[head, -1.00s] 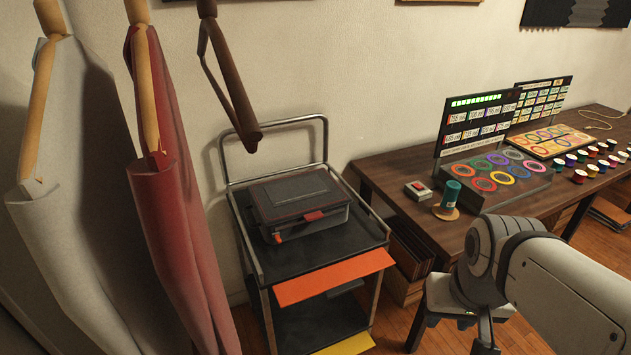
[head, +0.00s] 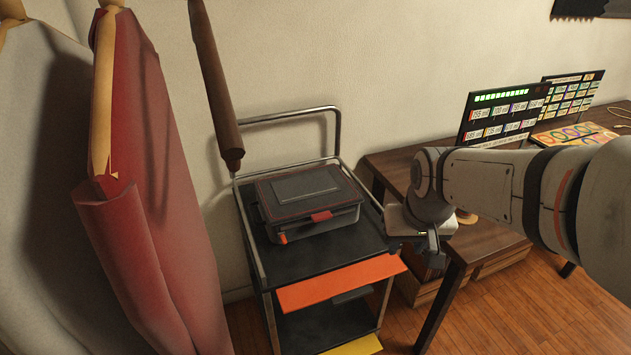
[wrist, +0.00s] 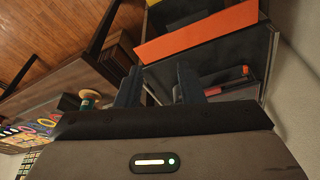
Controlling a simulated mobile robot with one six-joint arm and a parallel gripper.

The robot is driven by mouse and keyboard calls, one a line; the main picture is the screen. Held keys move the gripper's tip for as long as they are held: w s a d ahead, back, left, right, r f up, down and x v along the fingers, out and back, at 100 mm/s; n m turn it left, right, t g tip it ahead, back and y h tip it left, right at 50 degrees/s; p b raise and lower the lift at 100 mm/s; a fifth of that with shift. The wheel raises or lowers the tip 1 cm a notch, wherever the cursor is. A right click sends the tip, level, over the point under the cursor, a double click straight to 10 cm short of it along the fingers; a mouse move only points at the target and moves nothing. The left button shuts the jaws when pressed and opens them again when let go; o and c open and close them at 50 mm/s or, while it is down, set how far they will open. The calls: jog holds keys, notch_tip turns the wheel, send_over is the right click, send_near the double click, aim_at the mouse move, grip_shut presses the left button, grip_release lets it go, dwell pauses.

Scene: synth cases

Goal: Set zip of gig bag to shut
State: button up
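The gig bag looks like a dark grey box-shaped case (head: 308,215) with a thin red line round its lid. It lies flat on the cart's top shelf. A red tab (head: 321,216) sits at its front edge and an orange-red piece (head: 283,239) at its front left corner. I cannot tell how far the zip is closed. My gripper (head: 432,250) is right of the cart, apart from the case. In the wrist view my gripper (wrist: 160,84) has two separated dark fingers with nothing between them. Part of the case (wrist: 222,77) shows behind the right finger.
The cart (head: 255,262) has a metal rail and an orange flap (head: 340,282) in front. A wooden table (head: 455,242) with displays stands at right, close to my arm. A hanging red cloth (head: 150,220) and brown bar (head: 215,90) are at left.

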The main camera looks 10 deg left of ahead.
jog(key=w+a+f+n, duration=0.1)
jog(key=w+a+f, duration=0.2)
jog(key=w+a, duration=0.3)
jog(key=w+a+f+n, duration=0.1)
jog(key=w+a+f, duration=0.25)
jog(key=a, duration=0.45)
jog(key=n+y+b, duration=0.2)
send_near(283, 239)
jog(key=shift+t, duration=0.3)
jog(key=x, duration=0.6)
jog(key=shift+s+f+p, duration=0.1)
jog(key=shift+f+p, duration=0.3)
jog(key=shift+a+f, duration=0.2)
jog(key=shift+f, duration=0.35)
grip_shut()
